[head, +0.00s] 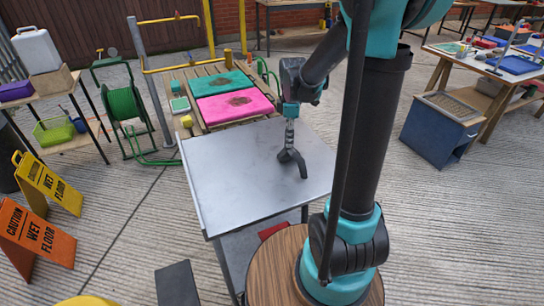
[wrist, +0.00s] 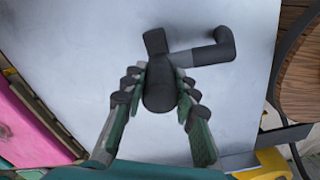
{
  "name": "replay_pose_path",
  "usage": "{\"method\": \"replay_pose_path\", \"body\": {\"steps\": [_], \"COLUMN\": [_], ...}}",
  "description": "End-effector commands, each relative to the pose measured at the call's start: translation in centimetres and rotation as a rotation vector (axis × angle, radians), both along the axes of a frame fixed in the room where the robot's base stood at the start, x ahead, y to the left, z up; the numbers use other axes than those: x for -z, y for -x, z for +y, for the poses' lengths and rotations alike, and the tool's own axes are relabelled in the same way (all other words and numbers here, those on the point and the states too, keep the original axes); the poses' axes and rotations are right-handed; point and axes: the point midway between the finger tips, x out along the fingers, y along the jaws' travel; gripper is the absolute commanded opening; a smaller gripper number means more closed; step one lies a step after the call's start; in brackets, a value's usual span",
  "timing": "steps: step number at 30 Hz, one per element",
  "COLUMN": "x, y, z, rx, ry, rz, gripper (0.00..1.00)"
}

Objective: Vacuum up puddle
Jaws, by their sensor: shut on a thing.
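My gripper (head: 290,138) is over the grey metal cart top, pointing down. In the wrist view its two fingers (wrist: 160,88) close around a dark tool (wrist: 158,60) with a rounded body and a bent grey and black arm to the right. In the head view the tool (head: 293,160) hangs below the fingers, close to the cart top (head: 230,175); I cannot tell whether it touches. Whether it is a vacuum part is unclear. I make out no clear puddle. A pink mat (head: 215,113) and a teal mat (head: 210,85) each carry a dark brown patch.
The mats lie on a slatted wooden table (head: 190,72) behind the cart. A green hose reel (head: 122,104) and yellow and orange wet floor signs (head: 38,236) stand left. A blue bin (head: 440,130) and a cluttered table stand right. Most of the cart top is bare.

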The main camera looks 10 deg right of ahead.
Motion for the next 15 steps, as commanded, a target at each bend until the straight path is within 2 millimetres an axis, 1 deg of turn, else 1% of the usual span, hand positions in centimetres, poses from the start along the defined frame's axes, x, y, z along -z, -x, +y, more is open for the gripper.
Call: {"method": "replay_pose_path", "body": {"steps": [15], "x": [0.0], "y": [-0.3], "z": [2.8], "rx": [-0.002], "ry": [0.0], "rz": [0.0], "gripper": [0.03]}}
